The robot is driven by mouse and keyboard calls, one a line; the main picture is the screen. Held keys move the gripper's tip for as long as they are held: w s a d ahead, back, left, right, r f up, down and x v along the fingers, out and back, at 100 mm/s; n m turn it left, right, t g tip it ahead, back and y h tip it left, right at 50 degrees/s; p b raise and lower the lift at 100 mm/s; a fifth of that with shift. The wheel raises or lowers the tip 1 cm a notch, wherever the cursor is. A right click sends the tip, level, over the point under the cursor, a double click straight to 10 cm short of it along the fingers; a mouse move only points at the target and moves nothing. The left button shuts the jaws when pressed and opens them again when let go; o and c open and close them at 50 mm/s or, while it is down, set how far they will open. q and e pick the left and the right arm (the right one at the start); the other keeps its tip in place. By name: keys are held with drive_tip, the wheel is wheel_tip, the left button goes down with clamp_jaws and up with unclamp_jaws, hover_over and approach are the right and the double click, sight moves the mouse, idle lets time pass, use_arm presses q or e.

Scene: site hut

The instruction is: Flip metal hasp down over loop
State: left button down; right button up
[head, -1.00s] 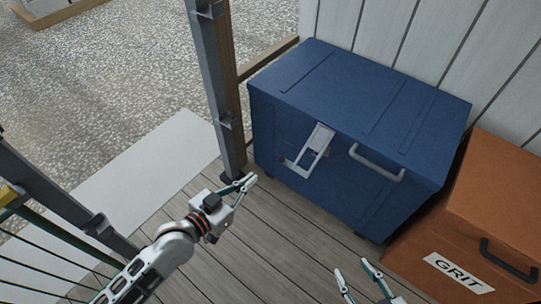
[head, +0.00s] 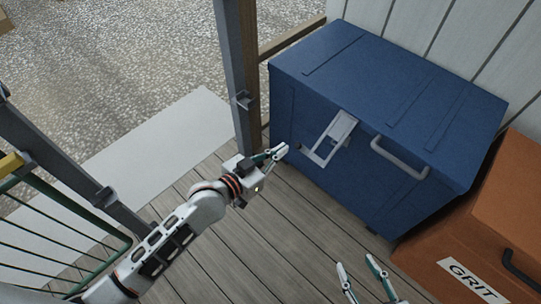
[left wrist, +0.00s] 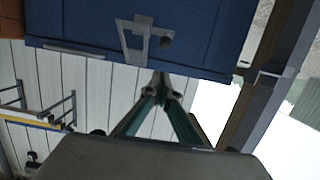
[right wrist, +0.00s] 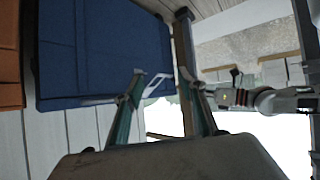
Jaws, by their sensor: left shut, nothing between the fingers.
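The metal hasp (head: 341,130), a light grey open frame, is on the front of the blue chest (head: 390,75). It juts out from near the lid's front edge. It also shows in the left wrist view (left wrist: 135,40) and the right wrist view (right wrist: 157,84). A small dark round part (left wrist: 165,42) beside the hasp may be the loop; I cannot tell. My left gripper (head: 281,151) is shut and empty, left of the hasp and apart from it. My right gripper (head: 358,268) is open and empty, low in front of the chest.
A grey handle (head: 400,160) sits right of the hasp on the chest front. An orange grit box (head: 480,215) stands to the right. A steel and timber post (head: 238,80) rises close behind my left gripper. Plank floor (head: 260,235) is clear before the chest.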

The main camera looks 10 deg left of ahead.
sight(299, 144)
use_arm(q)
drive_tip(key=w+d+f+b, duration=0.1)
drive_tip(key=w+f, duration=0.1)
drive_tip(key=w+d+f+b, duration=0.1)
drive_tip(key=w+d+f, duration=0.1)
drive_tip(key=shift+f+b, duration=0.15)
drive_tip(key=shift+b, duration=0.2)
drive_tip(key=shift+w+d, duration=0.1)
drive_tip(key=shift+w, duration=0.05)
use_arm(e)
drive_tip(key=shift+m+t+y, duration=0.4)
drive_tip(key=w+a+r, duration=0.2)
drive_tip(key=shift+a+r, duration=0.25)
drive_tip(key=shift+a, duration=0.05)
drive_tip(key=shift+s, duration=0.15)
